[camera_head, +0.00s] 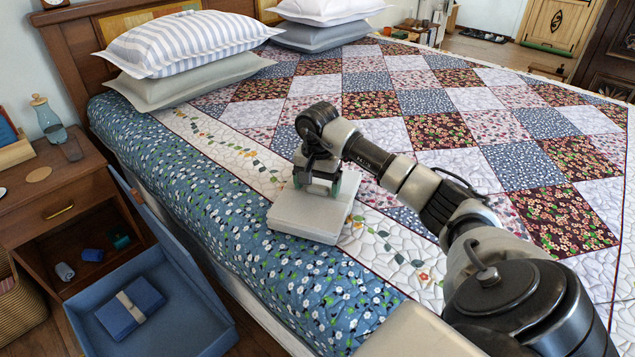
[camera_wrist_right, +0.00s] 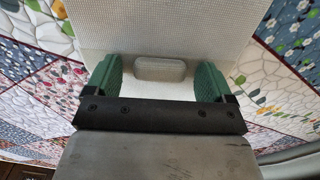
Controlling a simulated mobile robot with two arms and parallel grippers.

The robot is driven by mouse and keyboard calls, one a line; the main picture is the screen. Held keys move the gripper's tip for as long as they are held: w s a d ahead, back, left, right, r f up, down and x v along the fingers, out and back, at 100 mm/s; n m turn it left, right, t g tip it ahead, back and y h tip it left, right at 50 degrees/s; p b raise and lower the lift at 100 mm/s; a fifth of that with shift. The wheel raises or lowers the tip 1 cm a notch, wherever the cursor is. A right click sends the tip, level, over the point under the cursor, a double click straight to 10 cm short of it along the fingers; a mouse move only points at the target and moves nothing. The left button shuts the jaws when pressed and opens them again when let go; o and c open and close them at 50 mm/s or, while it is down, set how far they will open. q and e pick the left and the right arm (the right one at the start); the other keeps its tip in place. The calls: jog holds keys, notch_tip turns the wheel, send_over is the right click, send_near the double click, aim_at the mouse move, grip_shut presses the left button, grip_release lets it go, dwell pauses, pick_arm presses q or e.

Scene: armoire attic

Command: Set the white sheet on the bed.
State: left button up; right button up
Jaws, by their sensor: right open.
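The white sheet (camera_head: 288,218) is a flat, folded, pale block lying on the patchwork quilt near the bed's near side edge. The bed (camera_head: 480,120) fills most of the head view. My right gripper (camera_head: 318,186) is over the sheet's far part. In the right wrist view, its green fingers (camera_wrist_right: 158,76) are open and spread apart above the white sheet (camera_wrist_right: 160,25). A small raised pale tab lies between them, not clamped. My left gripper is not in view.
Striped and grey pillows (camera_head: 180,42) are stacked at the headboard, with white and grey ones beyond. A blue open box (camera_head: 195,300) is beside the bed. The quilt's middle is clear.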

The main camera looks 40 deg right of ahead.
aim_at(317, 187)
jog(key=shift+r, duration=0.1)
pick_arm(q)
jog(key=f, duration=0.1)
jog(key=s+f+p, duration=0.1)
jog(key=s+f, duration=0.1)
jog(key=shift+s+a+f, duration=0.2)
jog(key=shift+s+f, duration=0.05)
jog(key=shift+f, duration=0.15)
pick_arm(e)
notch_tip(317, 187, up, 12)
jog(key=shift+a, duration=0.1)
